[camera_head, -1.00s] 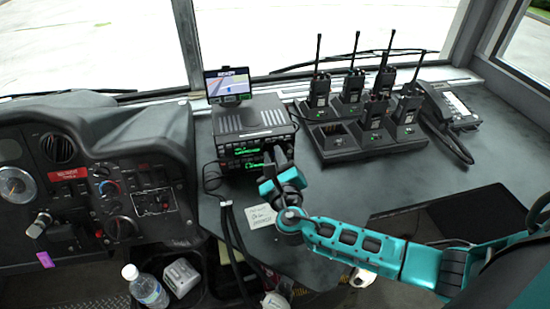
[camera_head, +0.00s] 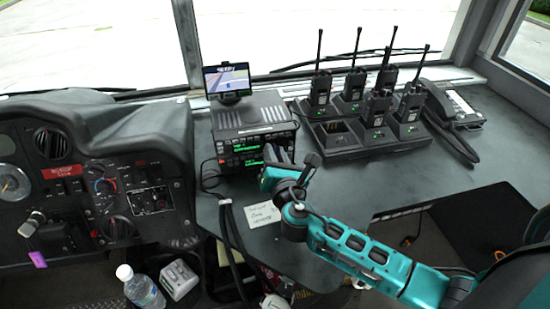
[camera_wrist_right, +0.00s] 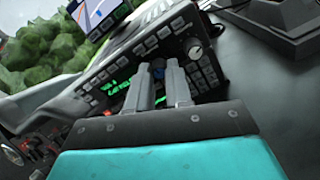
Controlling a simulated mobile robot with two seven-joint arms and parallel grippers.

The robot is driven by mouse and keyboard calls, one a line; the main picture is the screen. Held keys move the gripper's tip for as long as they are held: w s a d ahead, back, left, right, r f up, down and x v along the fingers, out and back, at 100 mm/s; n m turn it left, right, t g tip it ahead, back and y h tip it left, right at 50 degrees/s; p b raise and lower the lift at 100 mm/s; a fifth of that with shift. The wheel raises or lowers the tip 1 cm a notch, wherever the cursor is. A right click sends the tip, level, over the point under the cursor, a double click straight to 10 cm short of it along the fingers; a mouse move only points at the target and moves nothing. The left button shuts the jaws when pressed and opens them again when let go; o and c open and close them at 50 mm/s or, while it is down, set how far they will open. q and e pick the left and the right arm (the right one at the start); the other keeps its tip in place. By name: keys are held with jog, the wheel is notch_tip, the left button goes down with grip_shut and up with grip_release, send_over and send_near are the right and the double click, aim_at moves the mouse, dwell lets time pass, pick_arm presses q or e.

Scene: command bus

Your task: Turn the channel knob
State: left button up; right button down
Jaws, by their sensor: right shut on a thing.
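The radio stack (camera_head: 236,118), a dark box with buttons and green displays, stands on the dash left of centre. My right gripper (camera_head: 277,154) is at the right side of its front face. In the right wrist view my right gripper (camera_wrist_right: 158,74) has its two grey fingers on either side of a small dark-blue knob (camera_wrist_right: 158,67) and is shut on it. A silver round knob (camera_wrist_right: 194,48) sits free on the upper panel, apart from the fingers. My fingers hide part of the lower panel. Knob labels are too small to read. My left gripper is not in view.
Handheld radios in a charger (camera_head: 345,153) and a desk phone (camera_head: 455,106) are to the right. A note (camera_head: 262,214) lies on the dash. Black cables (camera_head: 229,225) hang below the radio. Open dash surface lies right of my wrist.

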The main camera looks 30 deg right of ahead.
jog(key=m+b, duration=0.2)
jog(key=m, duration=0.2)
jog(key=shift+f+m, duration=0.1)
jog(key=shift+m, duration=0.2)
jog(key=m+b, duration=0.2)
jog(key=m, duration=0.2)
jog(key=shift+y, duration=0.3)
jog(key=shift+m+b, duration=0.35)
jog(key=shift+m, duration=0.75)
jog(key=m+b, duration=0.1)
jog(key=m, duration=0.1)
jog(key=shift+m+t, duration=0.3)
jog(key=m, duration=0.3)
jog(key=shift+m+b, duration=0.3)
jog(key=shift+m, duration=0.1)
jog(key=shift+d+m, duration=0.1)
jog(key=shift+m, duration=0.9)
jog(key=c, duration=1)
grip_release()
jog(key=shift+c, duration=0.2)
